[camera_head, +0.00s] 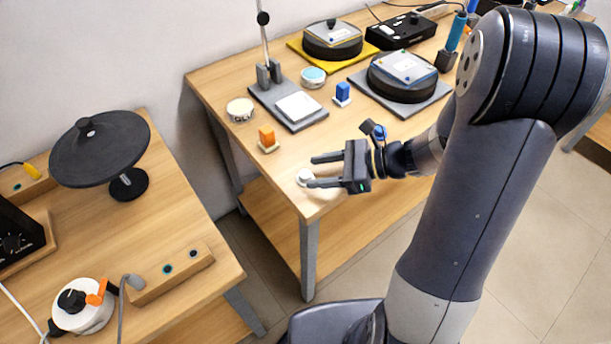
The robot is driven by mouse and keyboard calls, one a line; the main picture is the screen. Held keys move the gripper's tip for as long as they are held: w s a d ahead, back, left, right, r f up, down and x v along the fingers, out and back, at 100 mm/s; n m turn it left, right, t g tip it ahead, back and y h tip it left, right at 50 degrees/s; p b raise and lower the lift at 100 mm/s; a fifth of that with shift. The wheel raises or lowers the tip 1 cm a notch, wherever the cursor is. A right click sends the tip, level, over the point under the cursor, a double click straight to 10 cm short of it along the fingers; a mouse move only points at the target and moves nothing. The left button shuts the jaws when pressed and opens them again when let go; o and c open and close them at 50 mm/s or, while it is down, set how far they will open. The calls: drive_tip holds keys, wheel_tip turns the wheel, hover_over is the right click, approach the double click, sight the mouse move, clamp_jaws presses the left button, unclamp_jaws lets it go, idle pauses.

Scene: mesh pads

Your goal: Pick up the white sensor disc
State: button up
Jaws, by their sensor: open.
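A small white disc (304,177) lies on the wooden table near its front left corner. My gripper (311,172) is open, its two dark fingers pointing left in the picture. The fingertips are at the disc, one on the far side and one on the near side. The near finger partly covers the disc's edge. I cannot tell whether either finger touches it.
An orange block on a small base (267,140) stands just beyond my gripper. A grey stand with a white pad (297,107), a round white container (240,110) and a blue block (342,94) are farther back. The table's front edge (318,217) is close.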

sight(306, 174)
drive_tip(key=shift+x, duration=2)
drive_tip(key=shift+s, duration=0.15)
drive_tip(key=c, duration=1.1)
